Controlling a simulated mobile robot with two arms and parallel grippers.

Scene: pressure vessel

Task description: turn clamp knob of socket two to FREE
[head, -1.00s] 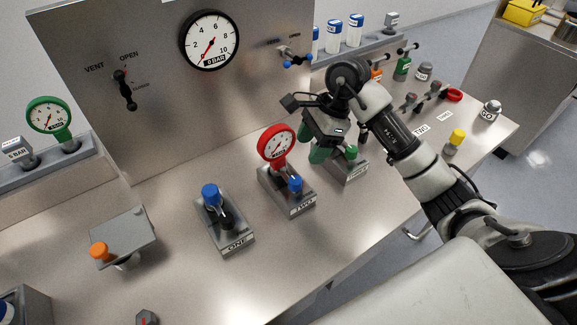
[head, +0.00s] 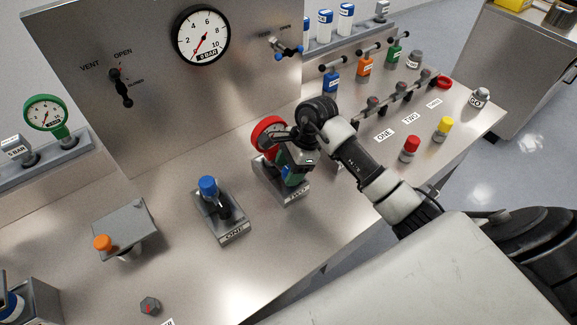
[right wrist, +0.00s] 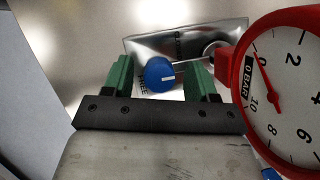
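Socket two (head: 298,198) is a grey block on the bench, with a red-rimmed gauge (head: 262,136) standing in it; the gauge shows large in the right wrist view (right wrist: 291,92). The word FREE is partly visible at the knob's lower left. My right gripper (right wrist: 160,80) is open, its green fingers on either side of the knob with a gap at each side. In the head view my right gripper (head: 292,172) hides the knob. My left gripper is not in view.
Socket one (head: 222,212) with its blue knob stands left of socket two. A steel panel (head: 160,60) with a large gauge and valve handles rises behind. Red (head: 409,150) and yellow (head: 443,130) knobs stand right of my arm. The front bench between is bare.

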